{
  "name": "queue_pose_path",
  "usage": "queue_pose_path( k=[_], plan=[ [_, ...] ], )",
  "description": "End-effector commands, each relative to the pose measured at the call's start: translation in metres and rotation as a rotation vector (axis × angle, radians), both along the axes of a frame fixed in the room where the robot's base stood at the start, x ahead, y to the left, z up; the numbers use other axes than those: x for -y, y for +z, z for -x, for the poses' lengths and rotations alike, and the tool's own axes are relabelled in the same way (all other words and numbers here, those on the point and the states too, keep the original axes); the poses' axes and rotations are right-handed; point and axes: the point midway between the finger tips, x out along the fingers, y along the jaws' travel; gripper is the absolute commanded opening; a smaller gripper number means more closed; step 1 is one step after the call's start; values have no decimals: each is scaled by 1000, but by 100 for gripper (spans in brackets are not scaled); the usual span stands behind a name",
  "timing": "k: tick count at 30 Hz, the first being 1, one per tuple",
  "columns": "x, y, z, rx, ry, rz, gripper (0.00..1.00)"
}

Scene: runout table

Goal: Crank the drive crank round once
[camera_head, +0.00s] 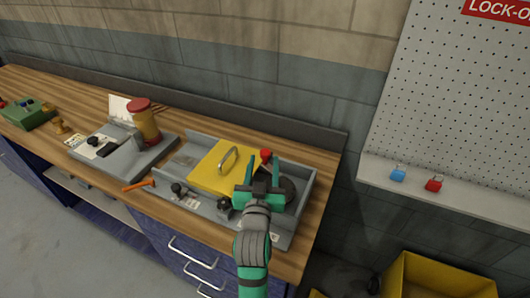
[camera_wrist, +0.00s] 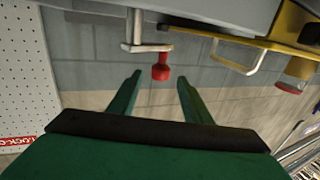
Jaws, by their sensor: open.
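The drive crank has a red knob (camera_head: 266,154) that shows just beyond my gripper in the head view. In the wrist view the red knob (camera_wrist: 162,68) hangs from a metal crank arm (camera_wrist: 150,47), ahead of my fingertips and roughly between their lines. My gripper (camera_head: 265,172) is green, open and empty. Its two fingers (camera_wrist: 158,84) stand apart on either side of the knob's line, and I see no contact. The crank belongs to a grey machine tray (camera_head: 279,240) with a yellow guard (camera_head: 209,171) that has a metal handle. My gripper hides part of the crank's disc.
Left of the machine on the wooden table (camera_head: 112,192) are a grey unit (camera_head: 156,158), a red-capped amber jar (camera_head: 146,125), an orange-handled tool (camera_head: 138,185) and a green box (camera_head: 31,114). Blue (camera_head: 397,175) and red (camera_head: 434,184) padlocks sit on the right ledge. A yellow bin (camera_head: 440,272) stands below.

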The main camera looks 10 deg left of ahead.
Motion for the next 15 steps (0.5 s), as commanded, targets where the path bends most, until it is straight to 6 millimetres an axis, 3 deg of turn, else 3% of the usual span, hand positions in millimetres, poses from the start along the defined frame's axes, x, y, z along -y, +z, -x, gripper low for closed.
queue_pose_path(
  k=[6, 15],
  plan=[
    [-5, 0, -34, 0, 0, -1, 45],
    [-7, 0, -50, 0, 1, 0, 45]
  ],
)
